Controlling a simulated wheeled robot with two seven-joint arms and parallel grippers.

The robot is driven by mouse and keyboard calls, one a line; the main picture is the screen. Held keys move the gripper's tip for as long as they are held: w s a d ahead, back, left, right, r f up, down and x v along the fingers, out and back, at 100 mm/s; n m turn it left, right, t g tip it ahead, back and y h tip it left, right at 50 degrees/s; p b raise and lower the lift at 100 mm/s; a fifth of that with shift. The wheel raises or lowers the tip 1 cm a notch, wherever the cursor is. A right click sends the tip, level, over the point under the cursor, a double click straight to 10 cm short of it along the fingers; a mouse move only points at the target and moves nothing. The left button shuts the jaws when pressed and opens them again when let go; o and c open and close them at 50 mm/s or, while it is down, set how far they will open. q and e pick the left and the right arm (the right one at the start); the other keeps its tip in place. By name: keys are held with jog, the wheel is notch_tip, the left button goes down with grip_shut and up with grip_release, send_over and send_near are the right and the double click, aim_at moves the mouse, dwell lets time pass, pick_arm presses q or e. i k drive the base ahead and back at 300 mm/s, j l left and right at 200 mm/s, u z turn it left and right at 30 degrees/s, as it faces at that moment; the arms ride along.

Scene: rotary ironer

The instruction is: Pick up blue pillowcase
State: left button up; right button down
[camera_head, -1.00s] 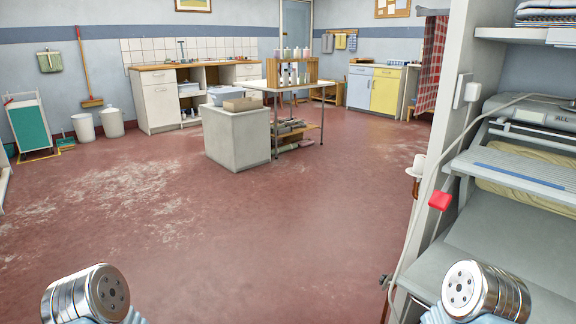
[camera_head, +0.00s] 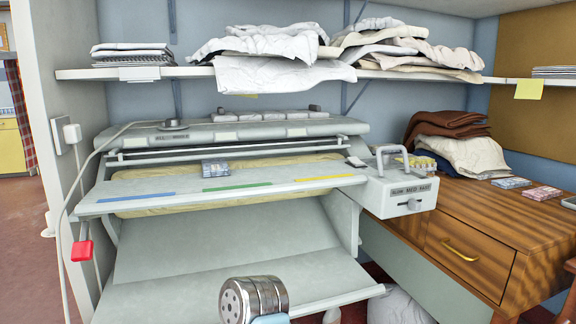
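I cannot pick out a blue pillowcase for certain. A folded flat stack (camera_head: 132,54) with dark and pale layers lies at the left end of the wall shelf. Crumpled white cloth (camera_head: 265,45) and cream cloth (camera_head: 425,52) lie in heaps farther right on that shelf, the white one hanging over its edge. A small blue-grey packet (camera_head: 215,168) lies on the ironer's feed board. A metal wrist joint of one of my arms shows at the bottom centre. Neither gripper's fingers are visible.
The rotary ironer (camera_head: 255,185) fills the middle, with a control box (camera_head: 400,195) at its right. A wooden desk (camera_head: 500,215) at right holds brown and cream folded cloth (camera_head: 450,135). A red tag (camera_head: 82,250) and cable hang at left. A white bag (camera_head: 398,305) is below.

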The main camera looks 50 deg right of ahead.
aim_at(211, 167)
jog(key=z, duration=1.1)
